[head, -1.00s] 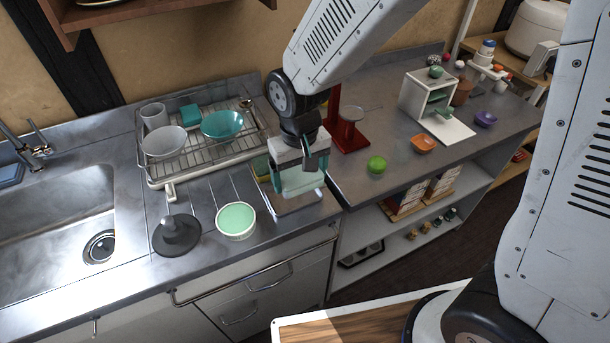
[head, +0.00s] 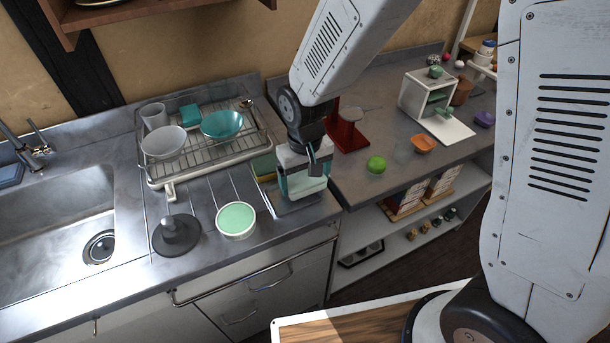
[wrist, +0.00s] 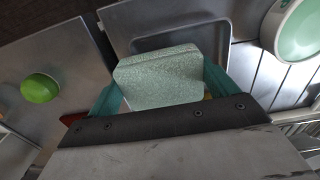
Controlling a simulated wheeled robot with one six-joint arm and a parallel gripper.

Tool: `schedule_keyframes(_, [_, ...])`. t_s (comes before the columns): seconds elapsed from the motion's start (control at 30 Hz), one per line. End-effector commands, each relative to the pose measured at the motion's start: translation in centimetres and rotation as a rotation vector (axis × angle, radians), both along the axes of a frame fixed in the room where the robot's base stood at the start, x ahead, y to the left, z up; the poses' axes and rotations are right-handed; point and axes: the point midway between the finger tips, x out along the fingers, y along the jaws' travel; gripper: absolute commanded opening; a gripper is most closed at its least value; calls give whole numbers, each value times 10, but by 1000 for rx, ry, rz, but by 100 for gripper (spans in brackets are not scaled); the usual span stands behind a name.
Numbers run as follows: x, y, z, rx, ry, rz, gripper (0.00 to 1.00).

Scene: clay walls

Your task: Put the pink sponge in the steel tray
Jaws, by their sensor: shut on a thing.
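My gripper (head: 303,182) has teal fingers and is shut on a pale green, speckled, sponge-like block (wrist: 160,78). The block also shows between the fingers in the head view (head: 305,186). The block is over the steel tray (head: 284,206), a shallow grey tray on the counter. In the wrist view the tray's rim (wrist: 150,44) shows beyond the block. Whether the block touches the tray floor I cannot tell. No pink sponge shows in these frames.
A dish rack (head: 205,160) with bowls stands left of the tray. A yellow-green block (head: 263,167) lies behind the tray. A round mint-lidded bowl (head: 236,219) and a dark plunger-like object (head: 178,234) are at the left. A green round object (head: 376,165) and red stand (head: 346,135) are at the right.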

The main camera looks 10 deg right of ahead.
Motion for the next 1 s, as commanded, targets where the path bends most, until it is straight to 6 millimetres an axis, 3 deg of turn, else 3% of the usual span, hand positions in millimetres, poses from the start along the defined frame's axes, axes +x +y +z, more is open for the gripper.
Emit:
schedule_keyframes(0.3, [0, 0, -7, 0, -1, 0, 67])
schedule_keyframes(0.33, [0, 0, -7, 0, -1, 0, 94])
schedule_keyframes(0.37, [0, 0, -7, 0, 0, 0, 100])
schedule_keyframes(0.67, [0, 0, -3, 0, -1, 0, 100])
schedule_keyframes(0.87, [1, 0, 27, 3, -5, 0, 100])
schedule_keyframes(1.0, [1, 1, 60, 3, -6, 0, 100])
